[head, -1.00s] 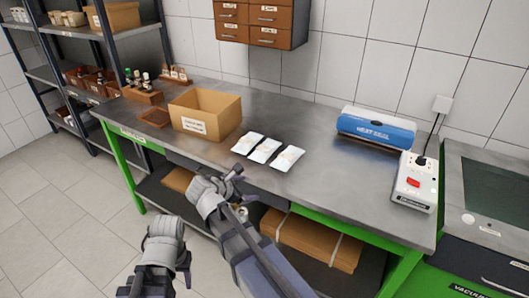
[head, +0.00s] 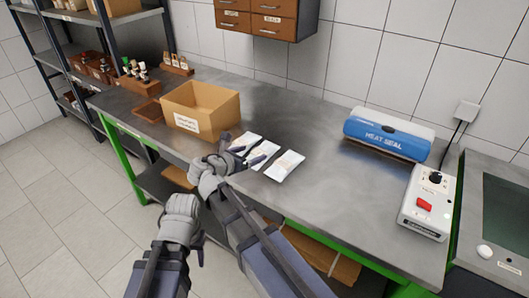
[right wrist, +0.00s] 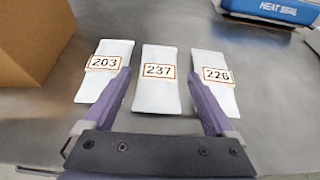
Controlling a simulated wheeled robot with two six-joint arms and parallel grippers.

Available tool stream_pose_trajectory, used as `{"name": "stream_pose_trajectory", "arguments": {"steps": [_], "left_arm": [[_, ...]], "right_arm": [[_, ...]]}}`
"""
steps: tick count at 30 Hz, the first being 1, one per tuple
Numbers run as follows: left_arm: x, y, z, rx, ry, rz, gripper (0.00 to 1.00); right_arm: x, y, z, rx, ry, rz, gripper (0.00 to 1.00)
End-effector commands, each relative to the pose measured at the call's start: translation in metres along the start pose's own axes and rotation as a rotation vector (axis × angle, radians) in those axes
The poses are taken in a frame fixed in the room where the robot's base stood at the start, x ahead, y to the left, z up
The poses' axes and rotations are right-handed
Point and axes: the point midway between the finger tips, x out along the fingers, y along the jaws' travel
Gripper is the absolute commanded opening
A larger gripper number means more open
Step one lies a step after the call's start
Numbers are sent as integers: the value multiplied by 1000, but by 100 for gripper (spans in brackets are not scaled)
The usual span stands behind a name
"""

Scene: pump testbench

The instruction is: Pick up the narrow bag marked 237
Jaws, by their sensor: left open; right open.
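The narrow white bag marked 237 (right wrist: 157,98) lies flat on the metal bench, the middle of three in a row. It also shows in the head view (head: 264,153). My right gripper (right wrist: 158,77) is open. In the right wrist view its two purple fingers reach out on either side of bag 237, with the bag between them and not gripped; their height above the bench is hard to tell. In the head view the right gripper (head: 232,151) is at the bags. My left gripper (head: 184,236) is open and empty, low in front of the bench.
Bag 203 (right wrist: 104,70) lies left and bag 226 (right wrist: 214,82) right, both close to the fingers. A cardboard box (head: 200,106) stands left of the bags. A blue heat sealer (head: 388,134) and a white switch box (head: 426,204) stand right. Bench between is clear.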

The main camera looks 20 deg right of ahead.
Motion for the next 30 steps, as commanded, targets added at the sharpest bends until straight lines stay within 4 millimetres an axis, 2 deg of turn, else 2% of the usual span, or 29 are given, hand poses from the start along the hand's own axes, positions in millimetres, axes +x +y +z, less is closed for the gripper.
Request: {"name": "stream_pose_trajectory", "arguments": {"steps": [5, 12, 19, 26, 30], "left_arm": [[2, 0, 0, 0, 0, 0, 50], [12, 1, 0, 0, 0, 0, 50], [16, 1, -1, 0, 0, 0, 50], [37, 4, -2, 0, 0, 0, 50], [39, 4, -2, 0, 0, 0, 50]], "right_arm": [[3, 0, -1, 0, 0, 0, 90], [26, 0, -3, 2, 1, -1, 90], [32, 0, -4, 1, 1, -1, 90], [62, 0, -14, 2, 1, -3, 90], [78, 0, -11, 2, 0, -2, 90]]}}
